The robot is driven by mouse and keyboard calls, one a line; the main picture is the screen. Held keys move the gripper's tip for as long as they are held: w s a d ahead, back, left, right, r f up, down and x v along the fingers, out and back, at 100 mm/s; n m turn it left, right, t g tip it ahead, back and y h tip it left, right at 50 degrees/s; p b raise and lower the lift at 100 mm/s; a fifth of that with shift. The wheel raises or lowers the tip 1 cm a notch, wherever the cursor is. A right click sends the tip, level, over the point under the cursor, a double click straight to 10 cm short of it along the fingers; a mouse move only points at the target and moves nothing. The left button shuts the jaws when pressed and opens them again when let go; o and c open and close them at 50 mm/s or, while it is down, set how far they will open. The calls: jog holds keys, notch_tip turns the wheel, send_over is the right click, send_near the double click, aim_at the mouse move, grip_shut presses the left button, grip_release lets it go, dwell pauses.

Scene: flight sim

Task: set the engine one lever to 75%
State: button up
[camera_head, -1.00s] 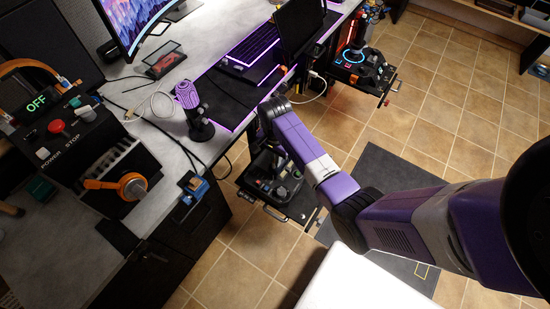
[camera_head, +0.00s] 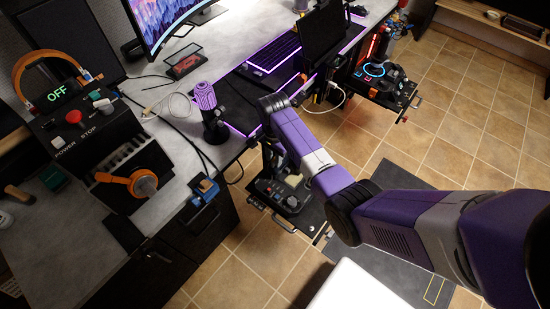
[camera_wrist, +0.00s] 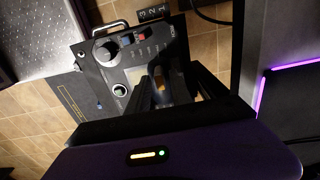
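The throttle unit (camera_head: 264,188) is a dark panel on a tray below the desk edge in the head view, partly hidden by my arm. In the wrist view its panel (camera_wrist: 112,73) shows a round black knob, a green-lit round button, small switches and printed markings. The levers are near the panel's right part; which one is engine one I cannot tell. My gripper (camera_wrist: 163,84) is over this lever area, its dark fingers apart with a pale lever-like part showing between or behind them. Contact and lever setting cannot be made out.
A joystick unit (camera_head: 377,72) is on another tray at the right. A microphone (camera_head: 206,100), a keyboard (camera_head: 274,47) and a control box (camera_head: 90,125) reading OFF are on the desk. A blue clamp (camera_head: 205,188) grips the desk edge. Tiled floor (camera_head: 455,135) is open at the right.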

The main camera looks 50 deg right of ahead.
jog(key=shift+o, duration=0.3)
jog(key=shift+r, duration=3.9)
